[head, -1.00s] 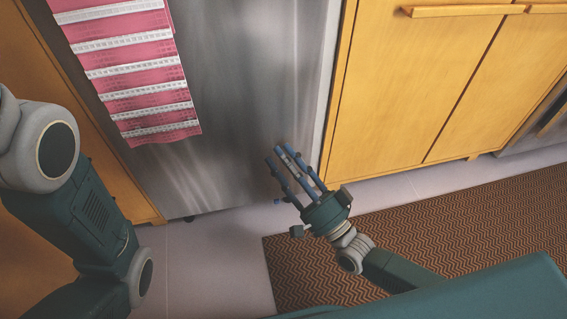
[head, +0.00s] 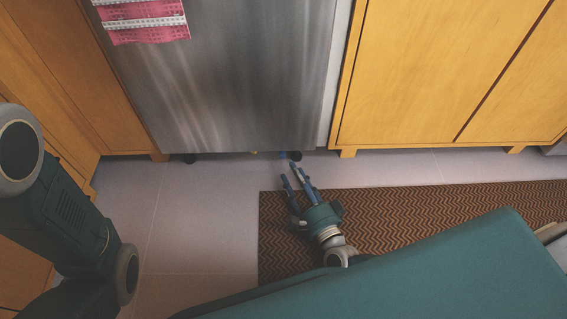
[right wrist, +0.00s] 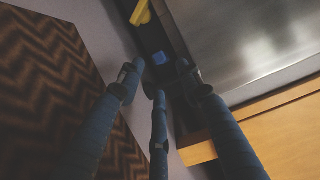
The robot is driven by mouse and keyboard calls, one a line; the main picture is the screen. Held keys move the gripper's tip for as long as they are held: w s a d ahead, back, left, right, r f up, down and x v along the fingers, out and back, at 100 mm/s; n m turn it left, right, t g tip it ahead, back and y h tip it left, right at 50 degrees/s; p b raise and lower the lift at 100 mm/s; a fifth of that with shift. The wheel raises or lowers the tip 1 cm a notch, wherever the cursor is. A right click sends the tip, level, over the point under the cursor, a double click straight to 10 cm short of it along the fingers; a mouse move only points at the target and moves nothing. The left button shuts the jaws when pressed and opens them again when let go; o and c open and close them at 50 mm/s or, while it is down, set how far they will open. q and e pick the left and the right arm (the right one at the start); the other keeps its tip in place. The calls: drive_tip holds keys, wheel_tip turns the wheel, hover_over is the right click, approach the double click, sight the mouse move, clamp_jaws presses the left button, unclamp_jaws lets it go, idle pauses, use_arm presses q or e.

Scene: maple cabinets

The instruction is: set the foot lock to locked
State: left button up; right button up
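The steel appliance (head: 235,80) stands on short dark feet between the cabinets. Under its lower front edge, near the right foot (head: 295,155), a small blue part (head: 283,154) and a small yellow part (head: 254,153) show. The right wrist view shows the blue part (right wrist: 159,58) on a dark piece and the yellow tab (right wrist: 140,12) beyond it. I cannot tell which position the foot lock is in. My right gripper (head: 292,173) is low in front of them, with its blue fingers apart and nothing between them. My left gripper is out of view.
A brown zigzag mat (head: 400,215) lies on the floor around my right gripper. Yellow wooden cabinets (head: 420,75) flank the appliance. A pink and white towel (head: 150,32) hangs on its front. Pale tiled floor (head: 205,210) is clear at left of the mat.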

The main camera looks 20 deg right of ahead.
sight(284, 157)
drive_tip(key=w, duration=0.2)
drive_tip(key=w+b, duration=0.2)
drive_tip(key=w, duration=0.1)
drive_tip(key=shift+w+a+f, duration=0.1)
drive_tip(key=shift+w+a, duration=0.25)
drive_tip(key=shift+w+b, duration=0.35)
drive_tip(key=shift+w, duration=0.15)
